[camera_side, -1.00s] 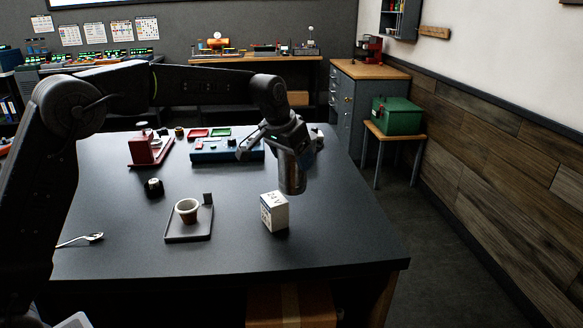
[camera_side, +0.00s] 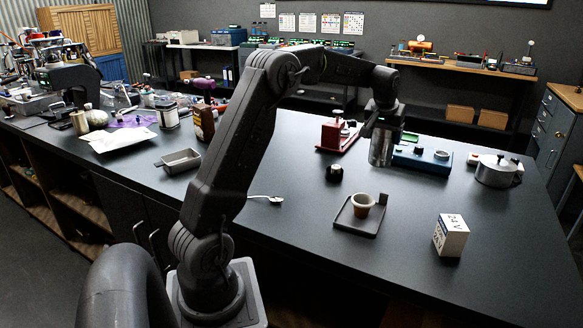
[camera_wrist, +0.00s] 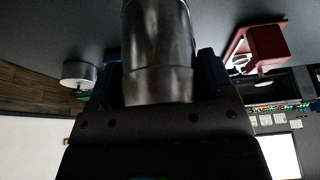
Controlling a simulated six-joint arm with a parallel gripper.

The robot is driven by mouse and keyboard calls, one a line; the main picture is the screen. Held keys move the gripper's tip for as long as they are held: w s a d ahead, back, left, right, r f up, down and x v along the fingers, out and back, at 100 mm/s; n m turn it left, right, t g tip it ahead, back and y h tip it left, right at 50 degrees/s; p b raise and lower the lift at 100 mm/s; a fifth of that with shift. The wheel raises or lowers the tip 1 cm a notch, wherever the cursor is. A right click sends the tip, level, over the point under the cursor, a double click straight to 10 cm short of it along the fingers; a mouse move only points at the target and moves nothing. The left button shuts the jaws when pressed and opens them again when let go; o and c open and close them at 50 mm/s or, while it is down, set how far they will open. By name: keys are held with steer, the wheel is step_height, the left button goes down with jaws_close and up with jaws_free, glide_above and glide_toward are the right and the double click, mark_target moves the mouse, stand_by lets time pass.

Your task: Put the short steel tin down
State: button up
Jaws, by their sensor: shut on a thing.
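The short steel tin (camera_side: 381,148) is a shiny metal cylinder, hanging upright below my wrist in the side view. My gripper (camera_side: 383,123) is shut on it. In the wrist view the tin (camera_wrist: 157,50) fills the top middle, between the two dark fingers of my gripper (camera_wrist: 157,75). In the side view the tin appears in front of the left end of the blue device (camera_side: 422,158). I cannot tell how far its base is from the dark tabletop (camera_side: 300,222).
A cup (camera_side: 362,204) stands on a small dark tray (camera_side: 347,222). A white box (camera_side: 451,236) is to its right, a black knob-like part (camera_side: 334,173) behind. A red device (camera_side: 336,136) and a lidded steel pot (camera_side: 498,171) stand farther back.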

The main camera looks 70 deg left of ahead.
steer(key=s+a+f+n+g+y, duration=0.1)
steer(key=s+a+n+g+y, duration=0.15)
steer(key=s+a+n, duration=1.2)
steer(key=shift+s+a+f+m+g+h, duration=0.1)
steer(key=shift+s+a+f+m, duration=0.85)
steer(key=shift+a+f, duration=0.35)
steer(key=shift+s+a+f+m+g+h, duration=0.15)
steer(key=shift+s+a+f+m, duration=0.6)
steer(key=shift+s+a+f, duration=0.55)
steer(key=shift+s+a+f+m+h, duration=0.1)
steer(key=shift+s+a+f+m, duration=0.7)
steer(key=shift+a+f, duration=0.5)
steer(key=shift+w+d+f, duration=0.1)
steer(key=shift+d+f, duration=0.1)
steer(key=shift+f, duration=0.1)
steer(key=o, duration=1)
steer(key=shift+o, duration=0.2)
